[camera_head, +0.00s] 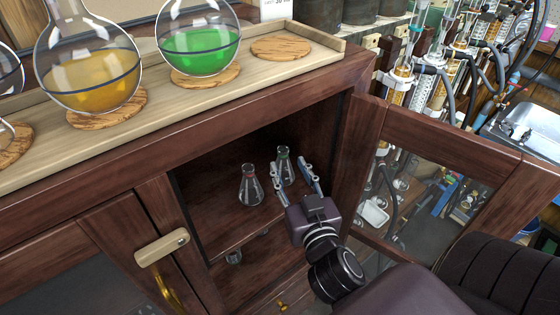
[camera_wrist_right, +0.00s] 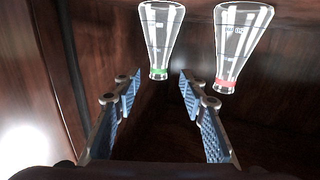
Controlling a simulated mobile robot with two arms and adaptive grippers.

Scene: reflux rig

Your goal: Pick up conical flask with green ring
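The conical flask with the green ring (camera_head: 286,168) stands inside the open cabinet, upright on an inner shelf. In the right wrist view the same flask (camera_wrist_right: 160,42) appears upside down, its green-ringed neck just beyond the gap between my fingertips. My right gripper (camera_head: 291,174) reaches into the cabinet at that flask. Its blue-padded fingers (camera_wrist_right: 156,88) are spread apart with nothing held between them. A similar flask with a red ring (camera_head: 249,186) stands beside it, to the left in the head view, and also shows in the wrist view (camera_wrist_right: 240,48). My left gripper is not in view.
The open glazed cabinet door (camera_head: 440,145) stands right of my arm. Above, round flasks with yellow (camera_head: 92,85) and green liquid (camera_head: 200,52) sit on a wooden ledge (camera_head: 250,75). More glassware shows dimly on a lower level (camera_head: 233,257).

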